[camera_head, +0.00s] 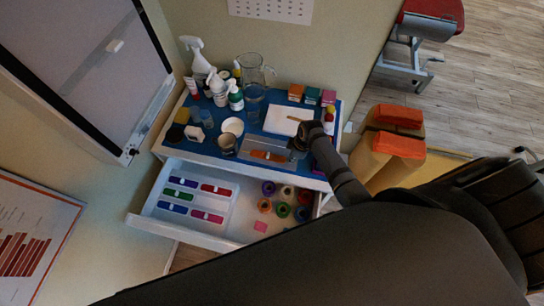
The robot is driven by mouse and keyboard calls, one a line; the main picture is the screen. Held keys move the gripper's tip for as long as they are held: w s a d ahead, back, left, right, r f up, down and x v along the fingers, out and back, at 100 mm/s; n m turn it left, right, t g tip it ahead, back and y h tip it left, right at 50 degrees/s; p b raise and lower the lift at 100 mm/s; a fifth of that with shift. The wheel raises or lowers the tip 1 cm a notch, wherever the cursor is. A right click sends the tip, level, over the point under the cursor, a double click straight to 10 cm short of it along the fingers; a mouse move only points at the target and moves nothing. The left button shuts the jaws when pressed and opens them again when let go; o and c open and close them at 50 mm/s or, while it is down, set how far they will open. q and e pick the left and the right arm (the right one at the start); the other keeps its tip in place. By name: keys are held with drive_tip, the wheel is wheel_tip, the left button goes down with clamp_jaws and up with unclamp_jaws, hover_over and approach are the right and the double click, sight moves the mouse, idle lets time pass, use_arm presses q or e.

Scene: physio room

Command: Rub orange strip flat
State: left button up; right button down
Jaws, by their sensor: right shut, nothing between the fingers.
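The orange strip (267,156) lies on a pale grey board (246,146) at the front edge of the blue cabinet top. It looks flat at this size, but I cannot tell whether its edges lift. My right gripper (297,149) is shut and empty. It is at the right end of the board, just right of the strip, with its fingertips pointing down. I cannot tell whether it touches the board. My left gripper is not in view.
Bottles and a glass jug (256,72) stand at the back of the blue top (207,133). A cup (227,143) is left of the board, and a white sheet (284,119) lies behind it. An open drawer (185,224) with coloured rolls juts out below.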

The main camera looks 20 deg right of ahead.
wheel_tip(320, 180, up, 3)
drive_tip(key=p, duration=0.3)
drive_tip(key=shift+f, duration=0.1)
wheel_tip(320, 180, up, 2)
drive_tip(key=shift+r+p, duration=0.2)
drive_tip(key=shift+p, duration=0.55)
drive_tip(key=shift+r, duration=0.9)
